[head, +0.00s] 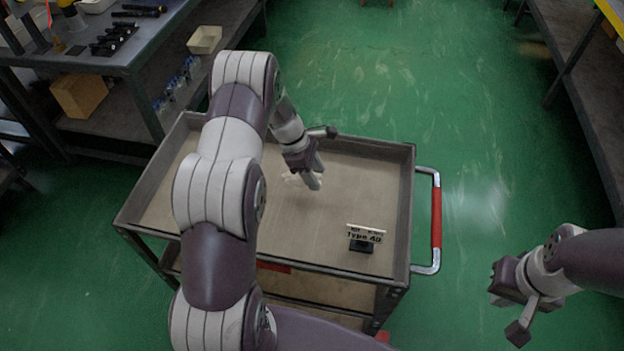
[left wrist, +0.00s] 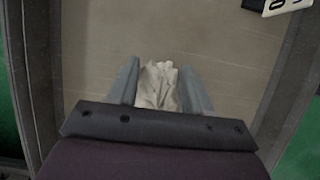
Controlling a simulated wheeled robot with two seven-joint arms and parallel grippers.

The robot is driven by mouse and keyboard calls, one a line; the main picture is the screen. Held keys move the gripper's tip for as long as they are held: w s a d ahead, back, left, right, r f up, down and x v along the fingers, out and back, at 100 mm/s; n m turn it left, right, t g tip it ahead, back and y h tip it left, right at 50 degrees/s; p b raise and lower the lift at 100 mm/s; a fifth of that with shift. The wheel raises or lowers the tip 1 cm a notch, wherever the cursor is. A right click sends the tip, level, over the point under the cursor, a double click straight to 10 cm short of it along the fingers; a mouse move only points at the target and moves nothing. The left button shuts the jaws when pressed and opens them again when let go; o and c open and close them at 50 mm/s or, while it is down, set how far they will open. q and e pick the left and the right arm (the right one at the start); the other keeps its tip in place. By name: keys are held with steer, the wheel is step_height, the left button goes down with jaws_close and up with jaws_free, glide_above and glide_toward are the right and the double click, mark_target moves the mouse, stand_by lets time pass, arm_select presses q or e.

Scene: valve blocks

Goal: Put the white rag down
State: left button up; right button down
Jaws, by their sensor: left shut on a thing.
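The white rag (left wrist: 158,86) is a crumpled pale cloth between the two grey fingers of my left gripper (left wrist: 160,88) in the left wrist view. In the head view the left gripper (head: 308,181) points down inside the top tray of the cart (head: 335,205). Only a small pale bit of the rag (head: 291,179) shows beside the fingers there. The gripper is shut on the rag. I cannot tell whether the rag touches the tray floor. My right gripper (head: 497,290) hangs at the right, off the cart, over the green floor; its finger opening is not clear.
A small dark stand with a "Type 40" sign (head: 365,237) is in the tray's front right. The tray has raised rims and a red-gripped handle (head: 436,218) at right. A workbench (head: 130,50) with tools stands at upper left. The tray floor around the rag is clear.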

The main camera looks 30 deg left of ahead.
arm_select(q)
steer(key=shift+w+a+f, duration=0.3)
steer(key=shift+w+a, duration=0.05)
steer(key=shift+a, duration=0.1)
steer(key=shift+a+f, duration=0.1)
steer(key=shift+f, duration=0.25)
step_height(320, 180, down, 3)
steer(key=shift+r, duration=0.1)
steer(key=shift+f, duration=0.35)
arm_select(e)
steer(key=shift+s+r, duration=0.1)
steer(key=shift+r, duration=0.1)
steer(key=shift+s+d, duration=0.1)
arm_select(q)
steer(key=shift+f, duration=0.2)
steer(key=o, duration=0.9)
steer(key=shift+s+r, duration=0.1)
arm_select(e)
steer(key=shift+f, duration=0.1)
